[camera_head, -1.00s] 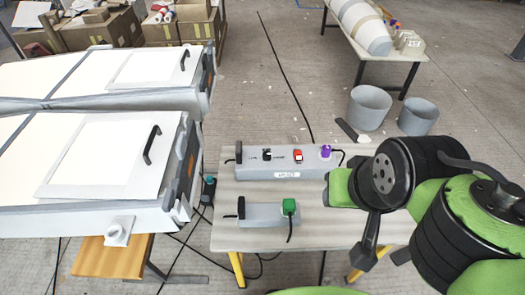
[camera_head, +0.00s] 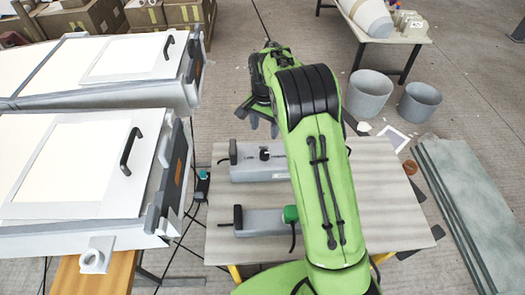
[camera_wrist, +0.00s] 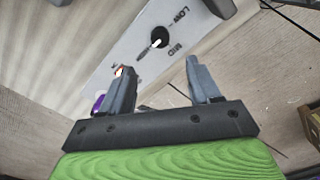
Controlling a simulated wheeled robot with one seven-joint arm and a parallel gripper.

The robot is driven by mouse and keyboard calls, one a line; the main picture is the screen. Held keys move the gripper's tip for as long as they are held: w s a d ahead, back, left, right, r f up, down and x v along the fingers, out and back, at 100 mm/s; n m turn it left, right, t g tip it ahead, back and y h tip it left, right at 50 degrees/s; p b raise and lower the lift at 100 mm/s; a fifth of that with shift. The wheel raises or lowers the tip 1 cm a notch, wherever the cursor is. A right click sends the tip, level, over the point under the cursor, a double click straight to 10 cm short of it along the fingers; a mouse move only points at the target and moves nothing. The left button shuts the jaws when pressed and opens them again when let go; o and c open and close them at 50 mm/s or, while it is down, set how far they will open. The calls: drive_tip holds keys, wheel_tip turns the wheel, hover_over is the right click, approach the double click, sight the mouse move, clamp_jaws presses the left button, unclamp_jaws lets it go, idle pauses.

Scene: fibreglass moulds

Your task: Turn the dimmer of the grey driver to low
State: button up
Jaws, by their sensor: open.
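The grey driver (camera_head: 255,170) is the longer grey box at the back of the table, partly hidden by my arm. Its dimmer (camera_head: 264,153) is a small dark knob on top. In the wrist view the dimmer (camera_wrist: 157,43) shows a white pointer beside the printed words LOW and MID; I cannot tell its exact setting. My gripper (camera_head: 260,117) is open and empty, with fingers pointing down above the driver. In the wrist view my gripper (camera_wrist: 158,66) has its two fingertips apart, with the dimmer in view beyond them, not between them.
A smaller grey box (camera_head: 262,223) with a green plug (camera_head: 290,214) lies nearer on the table (camera_head: 385,190). An orange-lit switch (camera_wrist: 119,71) and a purple part (camera_wrist: 97,105) are on the driver near my finger. White moulds (camera_head: 75,160) stand left.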

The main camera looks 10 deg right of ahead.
sight(264, 153)
wheel_tip(264, 153, down, 12)
drive_tip(key=b, duration=0.2)
drive_tip(key=shift+r+b, duration=0.15)
drive_tip(key=shift+b, duration=0.15)
drive_tip(key=shift+c, duration=0.3)
drive_tip(key=c, duration=1)
